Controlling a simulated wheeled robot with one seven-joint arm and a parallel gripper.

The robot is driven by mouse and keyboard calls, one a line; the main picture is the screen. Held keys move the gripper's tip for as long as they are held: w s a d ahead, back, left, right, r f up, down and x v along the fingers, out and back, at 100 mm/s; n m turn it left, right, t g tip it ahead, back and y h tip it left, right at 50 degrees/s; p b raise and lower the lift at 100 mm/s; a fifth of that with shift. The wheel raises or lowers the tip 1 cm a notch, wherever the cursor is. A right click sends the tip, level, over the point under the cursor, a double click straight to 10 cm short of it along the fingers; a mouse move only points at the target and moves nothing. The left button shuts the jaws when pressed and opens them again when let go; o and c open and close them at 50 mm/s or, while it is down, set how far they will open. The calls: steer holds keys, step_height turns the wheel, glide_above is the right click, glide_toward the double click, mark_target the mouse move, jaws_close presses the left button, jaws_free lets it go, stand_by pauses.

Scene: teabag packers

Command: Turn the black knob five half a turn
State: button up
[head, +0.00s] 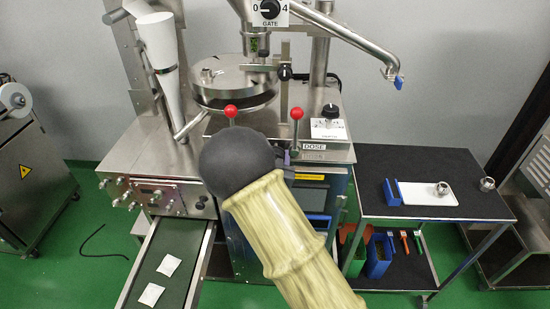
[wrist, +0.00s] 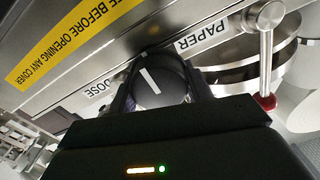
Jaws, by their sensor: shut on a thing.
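In the wrist view, a round black knob (wrist: 157,90) with a white pointer line sits on the steel machine front between the DOSE and PAPER labels. My gripper (wrist: 161,82) is shut on this knob, with one dark finger on each side of it. The pointer line is tilted in the picture. In the head view, my arm hides this knob and most of my gripper. I see no number on the knob.
Two red-tipped levers (head: 296,114) stand just above my arm. Other black knobs are the GATE knob (head: 269,9) and one on a white plate (head: 330,111). A yellow warning strip (wrist: 75,45) lies beside my gripper. A black side table (head: 430,165) stands right.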

steer(key=o, duration=0.7)
steer(key=shift+s, duration=0.1)
steer(key=s, duration=1.4)
steer(key=shift+s+a+r+b, duration=0.2)
steer(key=shift+s+a+b, duration=0.2)
